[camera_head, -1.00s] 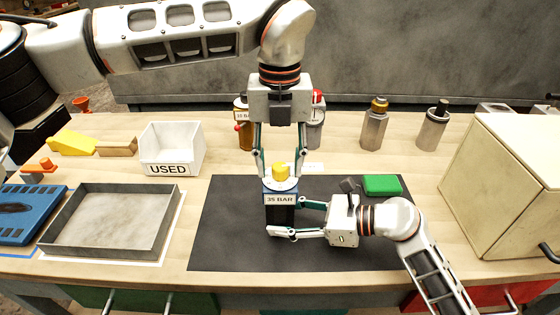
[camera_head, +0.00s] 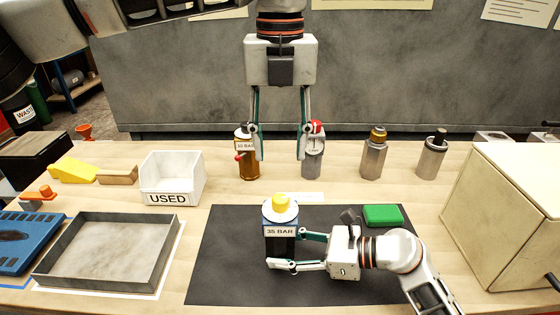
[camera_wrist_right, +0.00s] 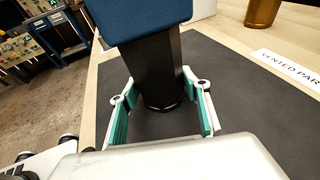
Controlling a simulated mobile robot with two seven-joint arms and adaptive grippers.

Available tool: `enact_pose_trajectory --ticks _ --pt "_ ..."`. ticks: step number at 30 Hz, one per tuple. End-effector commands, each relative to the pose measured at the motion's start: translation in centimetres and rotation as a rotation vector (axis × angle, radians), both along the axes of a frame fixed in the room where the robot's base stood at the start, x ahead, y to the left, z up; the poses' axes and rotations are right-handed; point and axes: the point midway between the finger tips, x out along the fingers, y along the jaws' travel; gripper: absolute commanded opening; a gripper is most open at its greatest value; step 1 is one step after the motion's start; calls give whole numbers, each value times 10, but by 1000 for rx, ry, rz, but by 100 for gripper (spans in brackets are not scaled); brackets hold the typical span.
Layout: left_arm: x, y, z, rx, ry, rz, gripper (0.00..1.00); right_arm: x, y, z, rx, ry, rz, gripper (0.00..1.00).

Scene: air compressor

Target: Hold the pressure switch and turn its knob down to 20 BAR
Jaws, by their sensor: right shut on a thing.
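The pressure switch (camera_head: 281,243) stands upright on the black mat (camera_head: 225,262), with a yellow knob (camera_head: 281,204) on top and a label reading 35 BAR (camera_head: 281,232). My right gripper (camera_head: 285,251) is shut on the switch's lower body from the right. In the right wrist view, the fingers (camera_wrist_right: 160,112) lie on both sides of the dark lower body (camera_wrist_right: 150,68), below its blue upper part (camera_wrist_right: 140,14).
Behind the mat stand a brass canister (camera_head: 248,168), a grey gauge canister (camera_head: 313,165) and two metal fittings (camera_head: 374,158) (camera_head: 430,158). A green block (camera_head: 383,215) lies on the mat. A USED bin (camera_head: 172,178) and a grey tray (camera_head: 50,270) are left; a beige box (camera_head: 505,200) is right.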

Motion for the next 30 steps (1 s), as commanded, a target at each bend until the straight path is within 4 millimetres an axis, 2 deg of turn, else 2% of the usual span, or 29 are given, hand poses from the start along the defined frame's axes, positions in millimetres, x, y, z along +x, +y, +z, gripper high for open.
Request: enact_pose_trajectory --ticks 14,15,16,26,30 --pt "0 0 5 0 1 0 40 0 0 0 0 0 0 30" --pt "0 0 5 0 1 0 40 0 0 0 0 0 0 57" --pt "0 0 5 0 1 0 40 0 0 0 0 0 0 65" --pt "0 0 5 0 1 0 40 0 0 0 0 0 0 66" --pt "0 0 5 0 1 0 40 -2 -8 2 -1 0 -1 66"
